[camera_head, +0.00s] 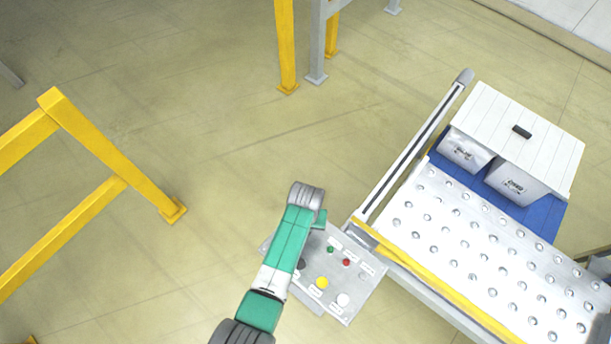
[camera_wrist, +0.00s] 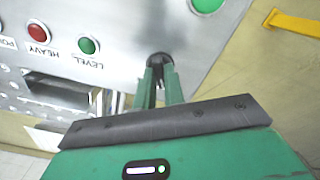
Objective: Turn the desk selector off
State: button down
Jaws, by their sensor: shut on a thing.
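The desk selector (camera_wrist: 158,59), a dark round knob on a light grey panel, sits between the fingertips of my gripper (camera_wrist: 160,76) in the wrist view. The fingers are close together and shut on it; its pointer is mostly hidden, so I cannot tell its setting. In the head view the control panel (camera_head: 360,284) lies below my green arm, which hides its upper left part and the fingertips.
Near the selector are a green button (camera_wrist: 88,45) marked LEVEL, a red button (camera_wrist: 38,33) marked HEAVY and another green button (camera_wrist: 207,4). Yellow rails (camera_head: 110,155) stand left.

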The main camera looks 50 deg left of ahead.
jog(key=c, duration=1.5)
grip_release()
jog(key=shift+r, duration=0.1)
notch_tip(320, 180, up, 8)
jog(key=shift+f+p, duration=0.15)
jog(key=shift+p, duration=0.15)
